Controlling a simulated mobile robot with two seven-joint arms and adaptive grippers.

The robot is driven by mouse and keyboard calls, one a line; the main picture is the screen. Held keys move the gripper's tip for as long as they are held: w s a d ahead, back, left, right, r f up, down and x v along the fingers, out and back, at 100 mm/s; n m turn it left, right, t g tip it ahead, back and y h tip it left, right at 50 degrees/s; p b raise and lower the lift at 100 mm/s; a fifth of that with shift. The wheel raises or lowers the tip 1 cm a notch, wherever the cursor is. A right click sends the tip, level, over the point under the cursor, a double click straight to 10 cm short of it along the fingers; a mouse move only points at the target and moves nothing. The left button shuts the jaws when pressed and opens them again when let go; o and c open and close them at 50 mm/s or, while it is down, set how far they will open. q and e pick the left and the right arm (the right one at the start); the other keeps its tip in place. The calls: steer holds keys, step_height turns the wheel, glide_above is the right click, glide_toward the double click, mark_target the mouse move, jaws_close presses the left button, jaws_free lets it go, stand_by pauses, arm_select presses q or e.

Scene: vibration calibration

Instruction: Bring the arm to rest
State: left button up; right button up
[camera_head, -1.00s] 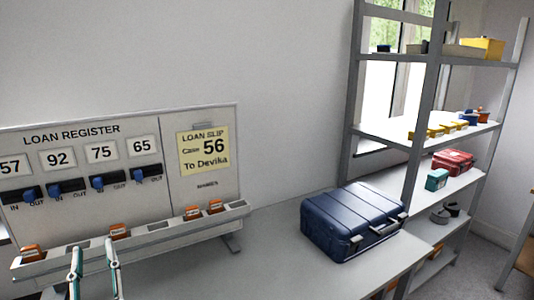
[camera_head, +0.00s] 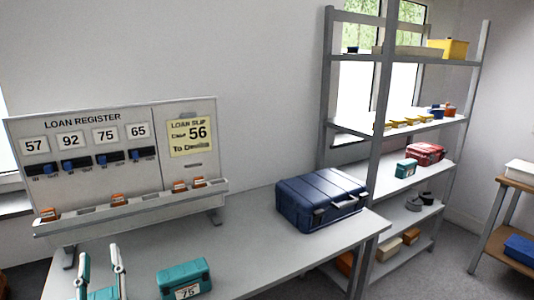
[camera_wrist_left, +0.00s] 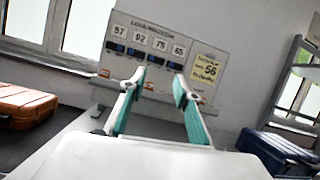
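My left gripper (camera_head: 102,272) shows at the lower left of the head view, in front of the loan register board (camera_head: 84,148). Its two fingers stand apart with nothing between them. In the left wrist view the open fingers (camera_wrist_left: 158,98) also frame the board, with a clear gap from it. My right gripper is in neither view.
A teal case (camera_head: 184,278) marked 75 lies on the grey table (camera_head: 262,243), close to the right of my left gripper. A dark blue case (camera_head: 320,203) stands further right. A metal shelf (camera_head: 384,140) stands behind. An orange case (camera_wrist_left: 28,103) shows in the left wrist view.

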arm_select(q)
steer(key=d+f+n+g+h, duration=0.1)
steer(key=d+f+n+h, duration=0.25)
steer(key=f, duration=0.45)
steer(key=d+f+n+g+h, duration=0.2)
steer(key=f+n+h, duration=0.15)
steer(key=f, duration=0.55)
steer(key=d+f+n+g+h, duration=0.1)
steer(key=d+f+n+h, duration=0.15)
steer(key=f+n, duration=0.4)
steer(key=s+d+f+n+g+h, duration=0.2)
steer(key=s+f+n, duration=0.3)
steer(key=f, duration=0.3)
steer(key=s+d+f+n+g+h, duration=0.2)
steer(key=s+d+f+n, duration=0.2)
steer(key=s+f+n, duration=0.2)
step_height(320, 180, down, 3)
steer(key=shift+s+d+r, duration=0.15)
steer(key=shift+s+d, duration=0.2)
steer(key=shift+d, duration=0.05)
